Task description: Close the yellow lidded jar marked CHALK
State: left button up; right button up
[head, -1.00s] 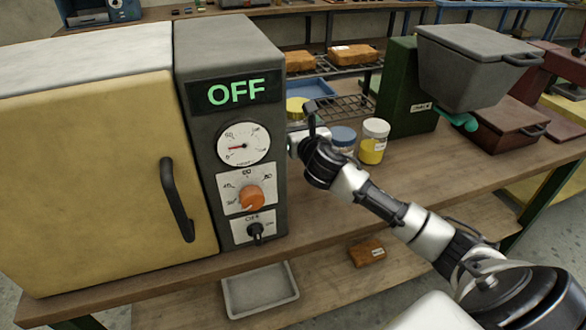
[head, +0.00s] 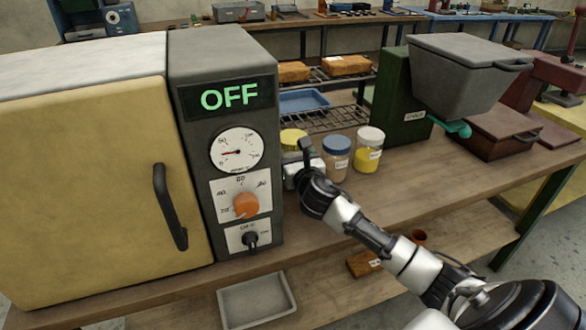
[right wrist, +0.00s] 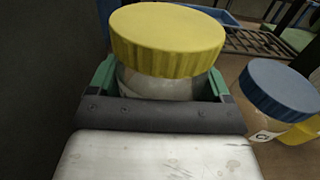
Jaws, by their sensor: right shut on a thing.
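The jar with the yellow ribbed lid (right wrist: 168,40) stands between the green fingers of my right gripper (right wrist: 160,84) in the right wrist view. The fingers are shut on its clear body, below the lid. The lid covers the jar's mouth; I cannot tell whether it is tight. No CHALK label shows on this jar. In the head view its yellow lid (head: 293,138) shows just beyond my right gripper, beside the grey control panel; the body is mostly hidden. I cannot tell whether its base touches the bench. My left gripper is not in view.
A blue-lidded jar (head: 336,158) stands close to the right, then a white-lidded jar (head: 368,152) with yellow contents. The grey control panel (head: 226,150) of the oven is close on the left. A wire rack (head: 338,119) is behind. The bench front right is clear.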

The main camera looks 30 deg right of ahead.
jog(key=shift+f+b, duration=0.55)
jog(key=shift+f, duration=1.3)
jog(key=shift+f, duration=0.15)
jog(key=o, duration=1.6)
jog(key=shift+o, duration=0.2)
jog(key=v, duration=1.2)
